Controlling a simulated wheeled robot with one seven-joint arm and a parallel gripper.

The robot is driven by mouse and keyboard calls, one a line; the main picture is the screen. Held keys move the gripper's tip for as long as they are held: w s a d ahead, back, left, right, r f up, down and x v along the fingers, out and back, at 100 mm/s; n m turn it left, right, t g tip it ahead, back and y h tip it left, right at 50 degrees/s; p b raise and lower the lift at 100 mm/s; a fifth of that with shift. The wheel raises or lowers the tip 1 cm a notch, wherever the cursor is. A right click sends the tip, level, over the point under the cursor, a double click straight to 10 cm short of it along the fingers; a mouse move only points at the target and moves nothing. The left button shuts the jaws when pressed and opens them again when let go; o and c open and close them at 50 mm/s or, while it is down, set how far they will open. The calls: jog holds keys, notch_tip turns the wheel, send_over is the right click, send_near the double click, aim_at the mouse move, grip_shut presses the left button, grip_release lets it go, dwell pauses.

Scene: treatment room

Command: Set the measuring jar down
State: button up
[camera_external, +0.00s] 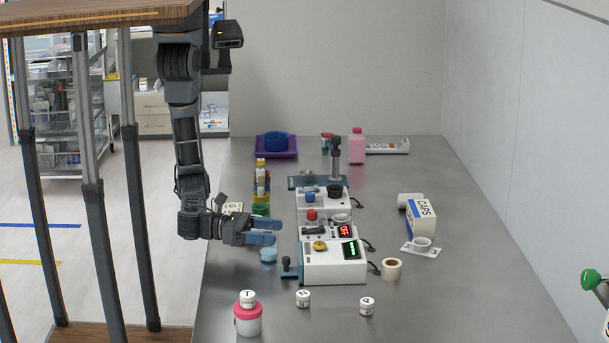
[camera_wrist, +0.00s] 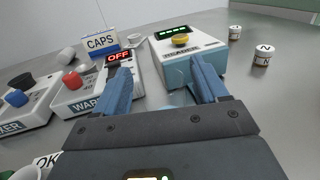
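My gripper (camera_external: 265,231) reaches from the left over the bench, just left of the white devices.
The reader device (camera_external: 334,267), also in the wrist view (camera_wrist: 178,62), stands right of my gripper, with more devices behind. Small white jars (camera_external: 303,298) (camera_external: 367,306) stand in front. A tape roll (camera_external: 391,270) and caps box (camera_external: 421,219) are at right. The front-right bench (camera_external: 470,310) is clear.

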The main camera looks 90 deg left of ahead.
jog(key=shift+o, duration=0.7)
jog(key=shift+r, duration=0.2)
jog(key=shift+s+f, duration=0.1)
jog(key=shift+s, duration=0.25)
jog(key=b+v, duration=0.2)
jog(key=v, duration=0.9)
jog(key=shift+s+a, duration=0.15)
jog(key=shift+s, duration=0.05)
